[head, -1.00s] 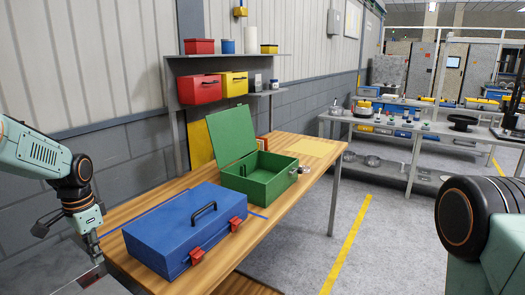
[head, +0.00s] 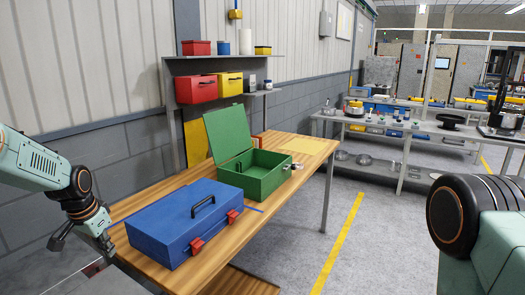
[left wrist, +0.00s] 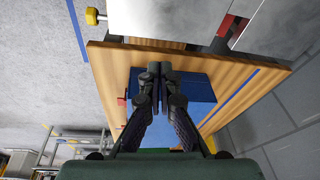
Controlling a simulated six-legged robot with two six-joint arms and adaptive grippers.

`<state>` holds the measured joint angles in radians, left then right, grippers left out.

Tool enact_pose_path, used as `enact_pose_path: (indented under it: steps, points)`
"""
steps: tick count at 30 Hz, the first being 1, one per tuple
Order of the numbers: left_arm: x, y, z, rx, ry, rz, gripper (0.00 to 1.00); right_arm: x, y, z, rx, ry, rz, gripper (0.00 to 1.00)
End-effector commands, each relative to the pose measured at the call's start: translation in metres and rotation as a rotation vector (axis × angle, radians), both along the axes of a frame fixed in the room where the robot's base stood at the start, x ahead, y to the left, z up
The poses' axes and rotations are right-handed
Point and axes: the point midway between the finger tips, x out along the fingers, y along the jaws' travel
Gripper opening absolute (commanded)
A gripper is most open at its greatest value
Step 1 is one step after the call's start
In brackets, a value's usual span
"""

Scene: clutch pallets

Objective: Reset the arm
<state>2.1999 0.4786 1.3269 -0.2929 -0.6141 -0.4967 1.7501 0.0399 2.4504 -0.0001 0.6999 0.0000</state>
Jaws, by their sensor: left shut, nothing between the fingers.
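My left arm comes in from the left in the head view, with the left gripper (head: 82,243) off the near left end of the wooden workbench. In the left wrist view the left gripper (left wrist: 160,68) has its fingers together with nothing between them. The closed blue toolbox (left wrist: 190,86) shows behind the fingers there. In the head view the blue toolbox (head: 183,222) sits on the bench with its lid shut, to the right of the gripper and apart from it. My right arm's dark joint shows at the right edge; the right gripper is out of view.
The wooden workbench (head: 262,214) runs along the wall. An open green toolbox (head: 262,178) stands behind the blue one. A shelf holds a red bin (head: 197,89) and a yellow bin (head: 229,85). The floor (head: 385,240) to the right of the bench is clear.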

Motion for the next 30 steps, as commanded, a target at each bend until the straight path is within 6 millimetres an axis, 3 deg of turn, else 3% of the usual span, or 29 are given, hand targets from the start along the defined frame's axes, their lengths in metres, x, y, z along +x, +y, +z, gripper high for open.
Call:
enact_pose_path:
  steps: [5, 8, 11, 17, 21, 27, 30]
  points:
    - [-0.002, -0.036, -0.035, -0.053, -0.091, 0.086, 0.00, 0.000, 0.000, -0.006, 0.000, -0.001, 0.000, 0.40]
    - [-0.018, -0.067, -0.076, -0.094, -0.129, 0.151, 0.00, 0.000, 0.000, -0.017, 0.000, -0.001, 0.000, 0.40]
    - [-0.046, -0.098, -0.122, -0.130, -0.149, 0.220, 0.00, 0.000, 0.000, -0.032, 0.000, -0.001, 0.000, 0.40]
    - [-0.133, -0.148, -0.209, -0.166, -0.131, 0.335, 0.00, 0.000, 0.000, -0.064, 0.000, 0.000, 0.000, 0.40]
    - [-0.207, -0.170, -0.258, -0.156, -0.079, 0.388, 0.00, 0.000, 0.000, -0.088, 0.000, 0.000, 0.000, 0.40]
    - [-0.323, -0.187, -0.311, -0.097, 0.064, 0.393, 0.00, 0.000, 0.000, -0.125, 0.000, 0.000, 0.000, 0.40]
    - [-0.372, -0.191, -0.329, -0.065, 0.161, 0.365, 0.00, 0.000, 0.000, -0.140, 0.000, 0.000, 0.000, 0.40]
